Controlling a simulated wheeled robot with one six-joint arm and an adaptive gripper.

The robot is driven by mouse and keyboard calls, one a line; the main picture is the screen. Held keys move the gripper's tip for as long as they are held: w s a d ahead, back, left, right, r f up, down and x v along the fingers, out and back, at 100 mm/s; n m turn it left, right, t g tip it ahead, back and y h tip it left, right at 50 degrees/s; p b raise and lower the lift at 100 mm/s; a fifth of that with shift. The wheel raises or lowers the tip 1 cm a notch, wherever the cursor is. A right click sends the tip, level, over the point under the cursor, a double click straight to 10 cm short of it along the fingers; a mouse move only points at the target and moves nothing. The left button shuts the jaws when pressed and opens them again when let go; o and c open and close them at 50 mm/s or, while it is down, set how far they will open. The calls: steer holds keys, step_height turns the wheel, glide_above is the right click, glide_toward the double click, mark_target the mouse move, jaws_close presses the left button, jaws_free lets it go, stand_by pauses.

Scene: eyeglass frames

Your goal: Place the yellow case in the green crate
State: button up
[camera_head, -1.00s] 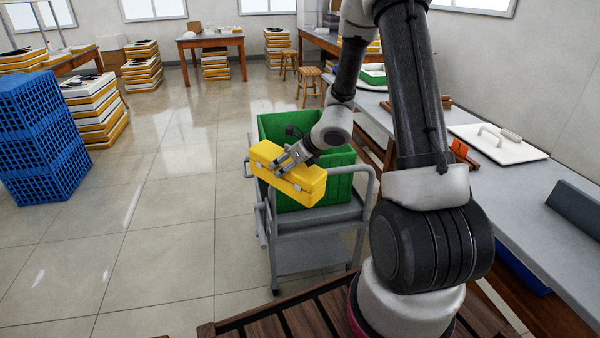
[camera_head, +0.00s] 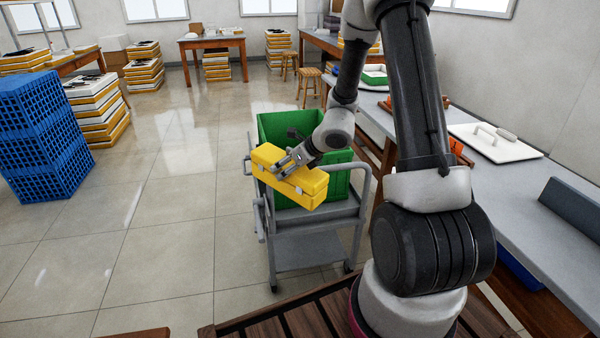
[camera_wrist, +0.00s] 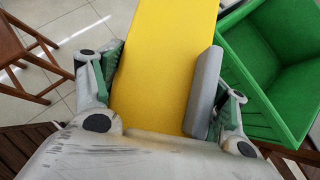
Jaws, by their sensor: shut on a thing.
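In the wrist view the yellow case (camera_wrist: 165,62) lies between the two fingers of my gripper (camera_wrist: 157,95). The green crate (camera_head: 338,184) stands open on a grey cart, and the case covers part of its near left side. In the wrist view the green crate (camera_wrist: 268,75) is to the right of the case, its inside looking empty where visible.
The grey cart (camera_head: 315,216) has raised handles around the crate. A long grey worktable (camera_head: 500,185) runs along the right, with a white tray lid (camera_head: 496,142) on it. Blue crates (camera_head: 42,138) are stacked at the left. The floor between is clear.

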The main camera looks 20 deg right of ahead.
steer(key=shift+s+r, duration=0.15)
steer(key=shift+s, duration=0.2)
steer(key=shift+w+r, duration=0.15)
steer(key=shift+r, duration=0.15)
